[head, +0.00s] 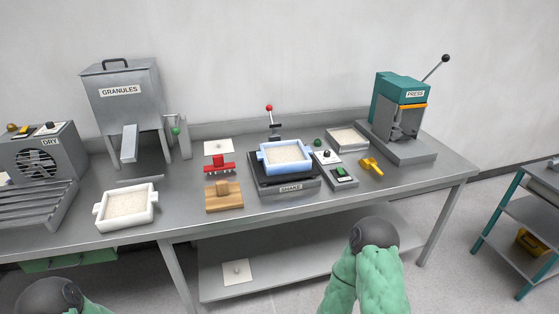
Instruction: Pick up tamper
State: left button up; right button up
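No label marks the tamper. A wooden block with a raised wooden grip (223,193) looks most like one; it lies flat on the table, left of the shaker. A red tool with a bar-shaped top (219,164) stands just behind it. A small yellow tool (371,166) lies right of the shaker. My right arm shows at the lower middle as green links and a dark grey rounded joint, in front of the table. A similar dark joint of my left arm shows at the lower left corner. No fingers of either gripper show, and nothing touches these tools.
The metal table (180,222) holds a white tray of granules (126,223), a blue-framed tray (268,168) on the shaker (290,189), a grey tray (347,147), the granule hopper (125,106), dryer (62,150) and press (398,92). A teal-legged cart (515,220) stands right.

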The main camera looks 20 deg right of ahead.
aim_at(222, 196)
jog(key=i+l+u, duration=0.2)
jog(key=i+u, duration=0.15)
jog(key=i+l+u, duration=0.7)
jog(key=k, duration=0.05)
